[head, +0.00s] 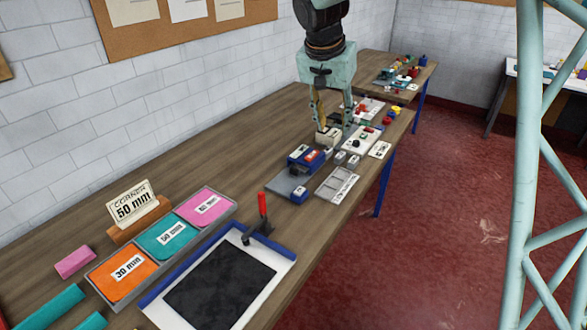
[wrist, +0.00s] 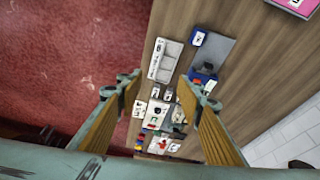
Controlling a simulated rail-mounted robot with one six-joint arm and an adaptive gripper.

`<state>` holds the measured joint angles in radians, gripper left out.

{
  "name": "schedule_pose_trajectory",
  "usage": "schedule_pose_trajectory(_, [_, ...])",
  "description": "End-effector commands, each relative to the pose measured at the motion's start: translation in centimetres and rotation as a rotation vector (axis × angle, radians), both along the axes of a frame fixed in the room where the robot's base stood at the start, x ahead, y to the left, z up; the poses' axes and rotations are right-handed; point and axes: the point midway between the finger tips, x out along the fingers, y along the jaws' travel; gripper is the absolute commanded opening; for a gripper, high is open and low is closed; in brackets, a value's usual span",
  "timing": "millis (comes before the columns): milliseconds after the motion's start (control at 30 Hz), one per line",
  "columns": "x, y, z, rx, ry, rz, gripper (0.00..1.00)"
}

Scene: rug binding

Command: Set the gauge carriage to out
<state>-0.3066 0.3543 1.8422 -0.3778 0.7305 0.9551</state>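My gripper (head: 334,120) hangs over the bench with its two fingers spread wide and nothing between them. In the wrist view its fingertips (wrist: 163,84) also stand apart, above the bench. A grey plate (head: 284,183) carries a blue block with labels (head: 305,157) at its back and a smaller blue block with a white label (head: 299,196) at its front. The plate (wrist: 218,50) and small blue block (wrist: 198,39) also show in the wrist view, beyond the fingers. I cannot tell which part is the gauge carriage, nor read its setting.
A pale divided tray (head: 337,184) lies right of the plate, near the bench edge. Small grey blocks and white boards (head: 361,140) are close by. A red-handled clamp (head: 263,215) stands on a blue-edged tray (head: 284,263) in front.

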Motion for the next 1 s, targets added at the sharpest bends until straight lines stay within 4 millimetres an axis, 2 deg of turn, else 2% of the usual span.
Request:
schedule_pose_trajectory(200, [3.5,2.9,-3.0,-0.001,-0.007,-0.023,0.34])
schedule_pose_trajectory(500, [7.6,6.7,-7.6,0.000,-0.020,-0.058,0.34])
schedule_pose_trajectory(1000, [12.9,13.3,-16.0,0.007,-0.044,-0.109,0.34])
